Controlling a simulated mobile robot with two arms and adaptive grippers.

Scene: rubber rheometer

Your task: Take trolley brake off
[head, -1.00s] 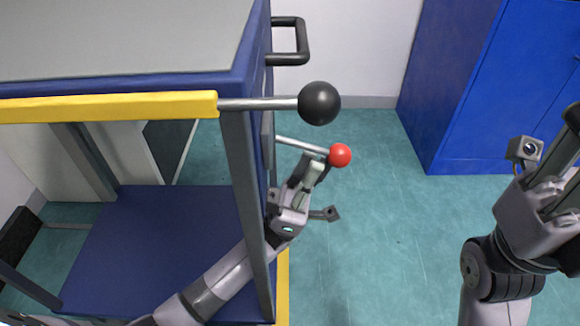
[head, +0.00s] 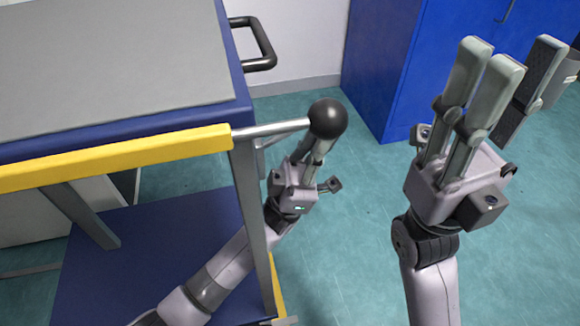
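The trolley (head: 110,75) stands at the left, with a grey top, blue frame, lower blue shelf and yellow front bar (head: 110,158). A metal lever (head: 272,129) with a black ball knob (head: 327,119) sticks out from its right front corner. My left gripper (head: 312,148) reaches up beside the trolley's right side, its fingertips just below and partly behind the black knob. Whether its fingers are closed on anything is hidden. The red-knobbed lever is not visible now. My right gripper (head: 522,62) is raised at the right, fingers apart and empty, away from the trolley.
A black handle (head: 262,50) sits on the trolley's far right side. A blue cabinet (head: 385,60) stands behind at the right, with a grey bin (head: 563,80) at the far right edge. Green floor (head: 350,240) is clear between the trolley and my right arm.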

